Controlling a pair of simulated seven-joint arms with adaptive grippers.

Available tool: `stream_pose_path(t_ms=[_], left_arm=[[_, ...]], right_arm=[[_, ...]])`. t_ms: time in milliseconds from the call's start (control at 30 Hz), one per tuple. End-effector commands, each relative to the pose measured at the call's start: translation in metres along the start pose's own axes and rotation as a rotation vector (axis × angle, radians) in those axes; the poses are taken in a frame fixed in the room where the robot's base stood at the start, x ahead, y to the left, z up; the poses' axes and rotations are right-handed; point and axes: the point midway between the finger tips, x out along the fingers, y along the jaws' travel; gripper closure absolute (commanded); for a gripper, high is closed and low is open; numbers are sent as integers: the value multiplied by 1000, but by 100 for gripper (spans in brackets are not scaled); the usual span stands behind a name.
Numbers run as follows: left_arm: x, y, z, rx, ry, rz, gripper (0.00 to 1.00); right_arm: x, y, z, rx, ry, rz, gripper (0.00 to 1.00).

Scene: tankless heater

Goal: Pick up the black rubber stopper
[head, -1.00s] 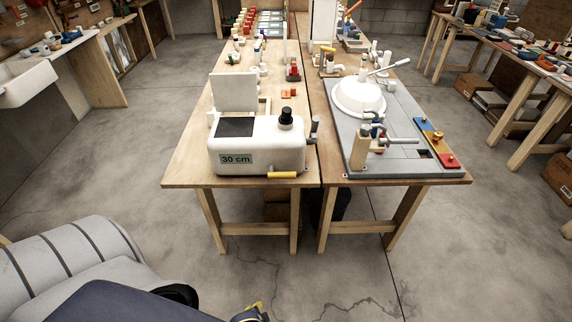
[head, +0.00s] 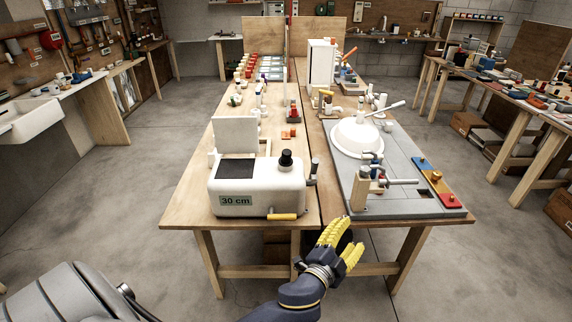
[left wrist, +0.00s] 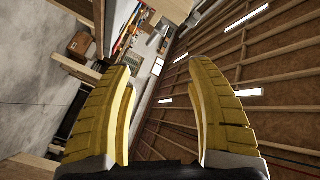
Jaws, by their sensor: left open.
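A black stopper-like knob (head: 286,158) stands upright on top of the white box marked 30 cm (head: 257,190), near its right end. This looks like the black rubber stopper. My left gripper (head: 345,243) is open and empty, in front of the table edge, below and to the right of the white box. It is apart from the stopper. In the left wrist view its two yellow fingers (left wrist: 160,110) stand wide apart with nothing between them, and no stopper shows there. My right gripper is not in view.
The white box stands near the front of the left table (head: 190,205). A yellow handle (head: 283,217) sticks out at its front. The right table carries a grey board (head: 395,205) with a round white basin (head: 357,137), pipes and a coloured strip (head: 438,182).

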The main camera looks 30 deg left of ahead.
Motion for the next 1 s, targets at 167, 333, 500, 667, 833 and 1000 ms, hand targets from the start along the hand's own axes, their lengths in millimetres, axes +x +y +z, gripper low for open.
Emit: stream_pose_path(t_ms=[167,333,500,667,833,1000], left_arm=[[40,-14,-96,84,337,-51,44],[54,-8,-172,195,644,-39,44],[56,11,-224,342,921,33,44],[56,35,-243,510,1137,156,44],[63,55,-232,711,1297,343,44],[80,58,-193,921,1363,582,44]], right_arm=[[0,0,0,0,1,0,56],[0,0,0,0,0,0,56],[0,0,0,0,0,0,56],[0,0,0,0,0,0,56],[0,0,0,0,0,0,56],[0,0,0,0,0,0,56]])
